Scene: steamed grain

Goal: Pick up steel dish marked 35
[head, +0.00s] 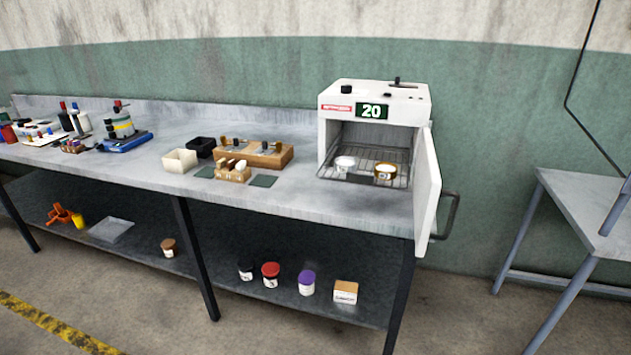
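Two small round dishes sit on the wire rack (330,174) inside the open white oven. The left dish (345,169) is pale and silvery with white contents. The right dish (386,177) is brassy brown with white contents and a pale label. The marks on both are too small to read, so I cannot tell which one carries 35. My gripper is not in view.
The white oven (335,92) shows a 20 sign; its door (427,190) stands open at the right. A wooden block (280,158), a white bin (180,161) and a black bin (201,146) are left of it on the bench. Lidded jars (270,278) stand on the lower shelf.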

